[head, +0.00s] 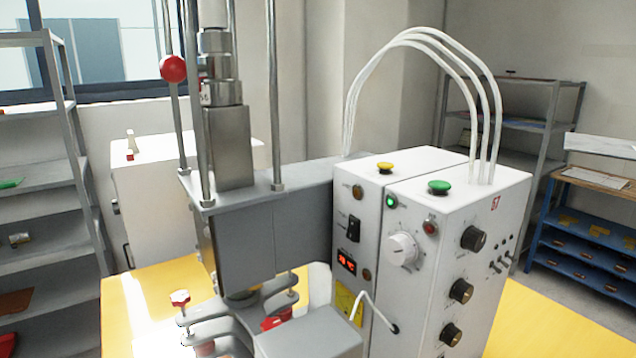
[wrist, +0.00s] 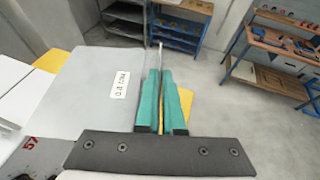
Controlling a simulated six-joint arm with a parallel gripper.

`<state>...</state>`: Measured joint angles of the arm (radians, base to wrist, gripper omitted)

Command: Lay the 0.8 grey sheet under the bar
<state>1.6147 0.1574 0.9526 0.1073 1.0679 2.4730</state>
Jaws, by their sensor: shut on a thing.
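The grey sheet (wrist: 72,98) shows in the wrist view as a flat pale panel with a white label reading 0.8 mm, upside down in this view. My gripper (wrist: 160,76) has two teal fingers close together, shut on the sheet at its right edge. The sheet spreads out to the left of the fingers. In the head view stands the welding machine (head: 265,235), with a grey press head over a yellow table. I cannot clearly make out the bar, as the area below the head is partly cut off. My gripper and the sheet are not discernible in the head view.
A white control box (head: 440,250) with knobs, buttons and white cables stands right of the press head. A red-knobbed lever (head: 173,69) rises at its left. The yellow table (head: 545,325) is bare at the right. Shelves (wrist: 180,25) and a blue workbench (wrist: 275,65) stand beyond open floor.

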